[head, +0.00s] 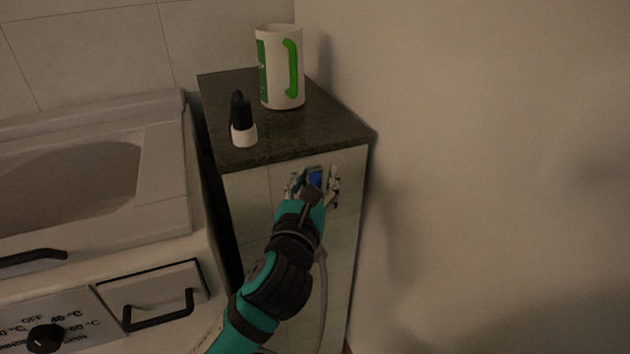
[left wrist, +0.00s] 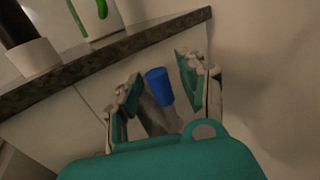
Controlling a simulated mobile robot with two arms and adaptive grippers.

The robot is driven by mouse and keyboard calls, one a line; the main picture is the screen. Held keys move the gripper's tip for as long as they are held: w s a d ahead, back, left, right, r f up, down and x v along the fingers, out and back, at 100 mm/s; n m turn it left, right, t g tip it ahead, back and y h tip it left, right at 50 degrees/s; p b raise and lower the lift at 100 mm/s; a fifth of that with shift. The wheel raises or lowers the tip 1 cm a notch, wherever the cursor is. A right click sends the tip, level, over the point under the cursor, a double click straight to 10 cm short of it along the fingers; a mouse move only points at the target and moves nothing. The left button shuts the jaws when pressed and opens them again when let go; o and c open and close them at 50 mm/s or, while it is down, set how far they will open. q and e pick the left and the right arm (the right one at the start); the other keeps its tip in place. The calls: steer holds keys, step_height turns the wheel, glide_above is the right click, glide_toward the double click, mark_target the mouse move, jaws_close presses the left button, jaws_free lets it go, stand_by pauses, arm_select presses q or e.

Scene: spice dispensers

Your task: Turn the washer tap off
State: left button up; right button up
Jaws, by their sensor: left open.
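The washer tap's blue handle (head: 316,178) is on the front of the tiled cabinet, just below its dark top. In the left wrist view the blue handle (left wrist: 159,86) sits between the two fingers, with a grey part below it. My left gripper (head: 314,178) is open around the handle; in the left wrist view (left wrist: 160,85) there is a gap between each finger and the handle. The lower part of the tap is hidden by my gripper. A grey hose (head: 322,285) hangs below, partly behind my arm. My right gripper is not in view.
The washing machine (head: 160,180) is at the left. A bare wall (head: 480,150) is close on the right.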

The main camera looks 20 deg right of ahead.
arm_select(q)
steer(key=shift+c, duration=0.3)
jaws_close()
steer(key=shift+w+d+f, duration=0.1)
steer(key=shift+f, duration=0.15)
